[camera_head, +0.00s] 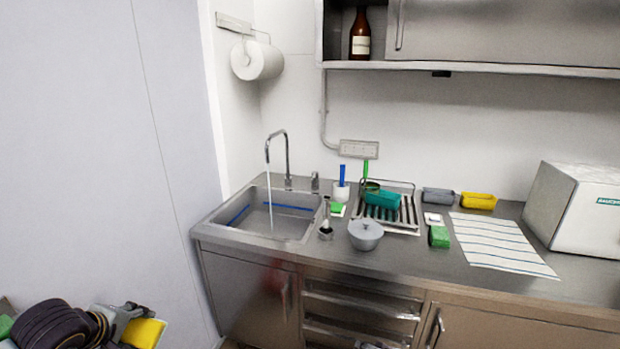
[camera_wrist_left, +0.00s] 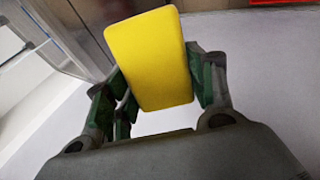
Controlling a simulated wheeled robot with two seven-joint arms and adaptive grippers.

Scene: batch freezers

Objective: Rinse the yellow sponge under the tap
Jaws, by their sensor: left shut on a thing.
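The yellow sponge (camera_head: 144,333) is at the bottom left of the head view, held in my left gripper (camera_head: 125,325). In the left wrist view the sponge (camera_wrist_left: 148,60) sits tilted between the green-padded fingers of my left gripper (camera_wrist_left: 160,85), which is shut on it. The tap (camera_head: 279,150) stands at the back of the steel sink (camera_head: 230,236), and a thin stream of water (camera_head: 270,190) runs from it into the basin. The sponge is well to the left of the sink and in front of it, away from the water. My right gripper is not in view.
A wall (camera_head: 90,150) lies left of the sink.

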